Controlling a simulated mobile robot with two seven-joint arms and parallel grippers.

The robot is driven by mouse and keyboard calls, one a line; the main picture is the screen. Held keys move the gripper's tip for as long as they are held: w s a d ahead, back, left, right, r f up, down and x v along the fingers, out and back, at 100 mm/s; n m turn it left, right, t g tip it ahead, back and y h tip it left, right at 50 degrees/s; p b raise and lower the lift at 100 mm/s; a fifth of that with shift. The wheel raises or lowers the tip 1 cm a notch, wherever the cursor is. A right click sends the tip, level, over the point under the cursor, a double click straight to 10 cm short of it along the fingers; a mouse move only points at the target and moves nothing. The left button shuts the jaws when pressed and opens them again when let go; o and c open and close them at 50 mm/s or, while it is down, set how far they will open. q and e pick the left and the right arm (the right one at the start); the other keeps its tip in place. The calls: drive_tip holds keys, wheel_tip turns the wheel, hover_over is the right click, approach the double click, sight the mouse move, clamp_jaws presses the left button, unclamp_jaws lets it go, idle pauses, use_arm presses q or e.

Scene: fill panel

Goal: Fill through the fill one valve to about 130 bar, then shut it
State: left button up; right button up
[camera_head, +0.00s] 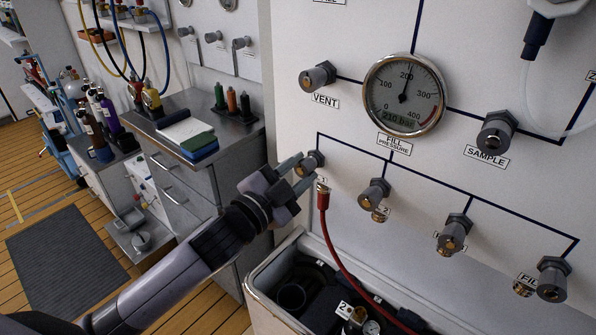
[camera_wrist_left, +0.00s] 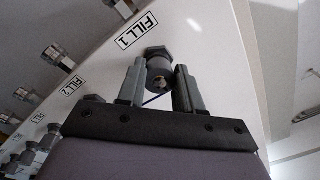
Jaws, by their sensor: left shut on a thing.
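The fill one valve (camera_head: 314,160) is a grey knob on the white panel, at the left end of the lower row. My left gripper (camera_head: 297,166) has its fingers on either side of this knob and is shut on it. In the left wrist view the knob (camera_wrist_left: 158,68) sits between the two fingers (camera_wrist_left: 158,85), beside the FILL 1 label (camera_wrist_left: 138,28). The fill pressure gauge (camera_head: 404,95) has its needle a little past 200, and its readout says 210 bar. A red hose (camera_head: 331,238) hangs from the outlet below fill one. My right gripper is not in view.
Other fill valves (camera_head: 374,193) line the panel to the right. The vent valve (camera_head: 317,77) and sample valve (camera_head: 496,132) sit above. A bin (camera_head: 262,291) with cylinders stands below the panel. A steel cabinet (camera_head: 180,180) is to the left.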

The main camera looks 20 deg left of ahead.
use_arm(q)
drive_tip(key=shift+f, duration=0.1)
drive_tip(key=o, duration=1)
drive_tip(key=shift+o, duration=0.2)
drive_tip(key=shift+s, duration=0.1)
drive_tip(key=b+v, duration=0.1)
drive_tip(key=v, duration=0.6)
idle(0.5)
